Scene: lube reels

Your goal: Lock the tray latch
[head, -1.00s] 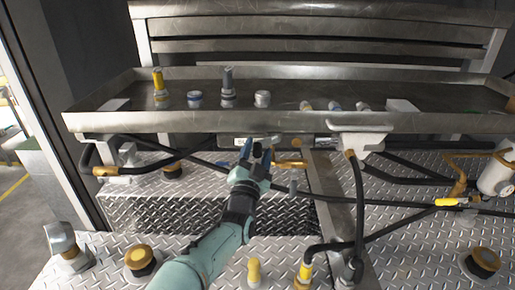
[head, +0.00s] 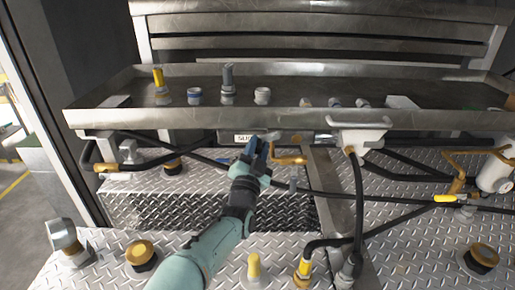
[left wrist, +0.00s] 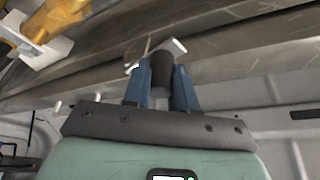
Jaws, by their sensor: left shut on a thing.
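The long metal tray (head: 300,121) spans the view, its front lip above my left gripper. The latch shows as a small pale metal lever (head: 268,135) under the lip, right of a white label. My left gripper (head: 258,147) reaches up to it from below. In the left wrist view, the blue fingers (left wrist: 163,88) are shut on a dark cylindrical knob (left wrist: 162,70). A pale metal piece (left wrist: 175,45) of the latch shows just beyond the knob, close to the tray's underside. The fingers hide part of the latch in the head view. My right gripper is not in view.
Caps and fittings, such as a yellow-topped one (head: 161,88), stand in the tray. An orange handle (head: 289,160) sits close right of my left gripper. A white bracket (head: 357,136) and black hoses (head: 359,200) lie further right. Diamond-plate deck (head: 210,245) lies below.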

